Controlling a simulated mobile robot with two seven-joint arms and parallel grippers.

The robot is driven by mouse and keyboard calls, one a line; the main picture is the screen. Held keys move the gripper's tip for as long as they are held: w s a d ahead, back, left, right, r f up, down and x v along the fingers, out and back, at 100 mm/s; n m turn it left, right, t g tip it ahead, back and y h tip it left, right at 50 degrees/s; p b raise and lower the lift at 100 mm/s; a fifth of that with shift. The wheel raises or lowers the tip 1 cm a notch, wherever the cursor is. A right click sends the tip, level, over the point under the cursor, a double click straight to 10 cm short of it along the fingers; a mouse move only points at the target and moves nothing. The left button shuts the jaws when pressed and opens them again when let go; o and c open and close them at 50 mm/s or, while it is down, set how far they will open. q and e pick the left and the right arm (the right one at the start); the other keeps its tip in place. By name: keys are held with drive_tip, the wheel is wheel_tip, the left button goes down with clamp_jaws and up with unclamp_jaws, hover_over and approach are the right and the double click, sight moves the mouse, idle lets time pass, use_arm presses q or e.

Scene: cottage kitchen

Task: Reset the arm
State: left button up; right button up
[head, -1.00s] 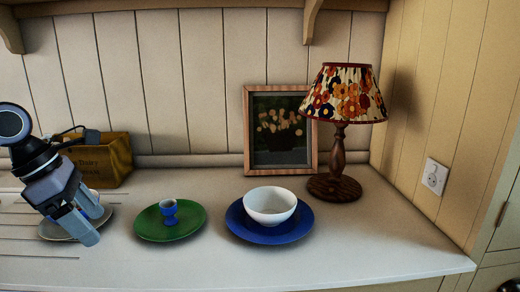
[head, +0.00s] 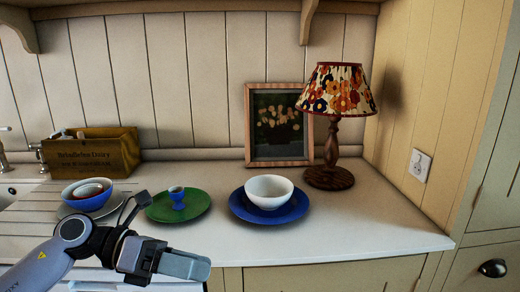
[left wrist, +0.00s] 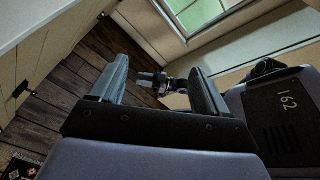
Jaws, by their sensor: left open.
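My left gripper (head: 185,267) is at the lower left of the head view, in front of the counter's front edge and apart from the dishes. In the left wrist view its two fingers (left wrist: 160,88) are spread with nothing between them. Beyond them, another gripper and arm link of mine (left wrist: 165,84) show small above the dark wooden floor; its jaws are too small to judge. My right gripper does not show in the head view.

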use_arm(q)
drive_tip(key=s+a+f+m+t+y, duration=0.2)
drive_tip(key=f+m+t, duration=0.3)
drive_tip(key=m, duration=0.6)
drive_tip(key=s+a+f+m+t+y, duration=0.2)
drive_tip(key=f+m+t+y, duration=0.3)
drive_tip(key=f+m, duration=0.5)
drive_tip(key=s+a+f+m+t+y, duration=0.2)
drive_tip(key=f+m+t, duration=0.3)
drive_tip(key=f+m, duration=0.3)
drive_tip(key=a+m+y, duration=0.1)
drive_tip(key=m, duration=0.3)
drive_tip(key=shift+a+f+y, duration=0.15)
drive_tip(key=shift+f+y, duration=0.05)
drive_tip(key=shift+y, duration=0.2)
drive_tip(key=s+f+n+g, duration=0.1)
drive_tip(key=s+f, duration=0.2)
drive_tip(key=s+a+f+n+g+y, duration=0.1)
drive_tip(key=s+f+n, duration=0.1)
drive_tip(key=s+f, duration=0.1)
drive_tip(key=s+a+f+n+g+y, duration=0.1)
drive_tip(key=s+f+g, duration=0.1)
drive_tip(key=s, duration=0.1)
drive_tip(key=shift+s+f, duration=0.3)
drive_tip(key=shift+f, duration=0.1)
drive_tip(key=c, duration=0.3)
drive_tip(key=shift+s+f+n+g, duration=0.2)
drive_tip(key=shift+s+n+g, duration=0.1)
drive_tip(key=shift+n, duration=0.1)
drive_tip(key=c, duration=0.4)
